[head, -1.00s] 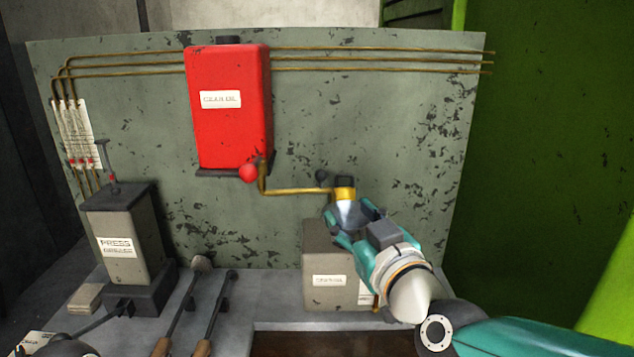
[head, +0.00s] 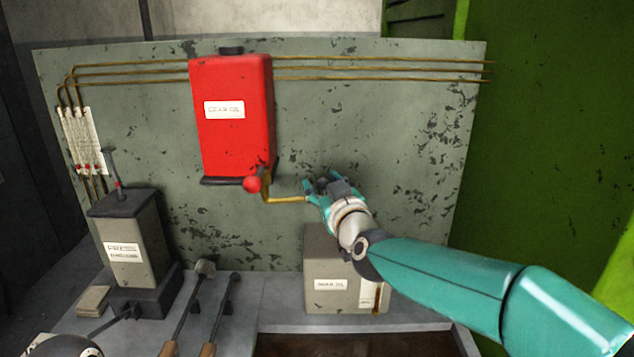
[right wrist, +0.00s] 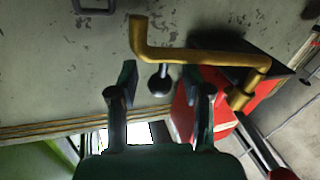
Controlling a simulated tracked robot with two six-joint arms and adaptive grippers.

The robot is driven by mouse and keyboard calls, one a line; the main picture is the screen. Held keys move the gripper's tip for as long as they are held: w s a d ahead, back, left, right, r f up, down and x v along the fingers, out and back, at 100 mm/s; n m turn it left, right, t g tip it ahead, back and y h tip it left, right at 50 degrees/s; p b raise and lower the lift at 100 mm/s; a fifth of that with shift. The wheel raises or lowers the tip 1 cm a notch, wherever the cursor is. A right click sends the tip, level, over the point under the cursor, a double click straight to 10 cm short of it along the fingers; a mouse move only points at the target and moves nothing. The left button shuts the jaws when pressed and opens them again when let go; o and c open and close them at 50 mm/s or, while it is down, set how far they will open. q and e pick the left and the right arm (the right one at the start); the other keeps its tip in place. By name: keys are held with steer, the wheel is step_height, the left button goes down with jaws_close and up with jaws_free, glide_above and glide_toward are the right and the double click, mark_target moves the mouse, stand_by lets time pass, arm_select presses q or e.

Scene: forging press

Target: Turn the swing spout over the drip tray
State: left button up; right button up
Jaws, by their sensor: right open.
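The brass swing spout (head: 284,200) comes out below the red gear oil tank (head: 232,115) and runs right toward my right gripper (head: 318,185). In the right wrist view the spout (right wrist: 195,57) shows with its bent free end at upper left. A black ball knob (right wrist: 160,84) on a short stem stands between the open fingers of my right gripper (right wrist: 160,95), with space visible on both sides of it. My gripper hides the spout's outer end in the head view. I cannot clearly make out the drip tray. My left gripper is not in view.
A grey labelled box (head: 332,262) stands on the bench below the spout. A red ball (head: 252,184) sits at the tank's lower front. A press oil unit (head: 130,245) and long-handled tools (head: 190,300) are at left. The panel (head: 400,130) behind is close.

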jaws_close()
stand_by(0.3)
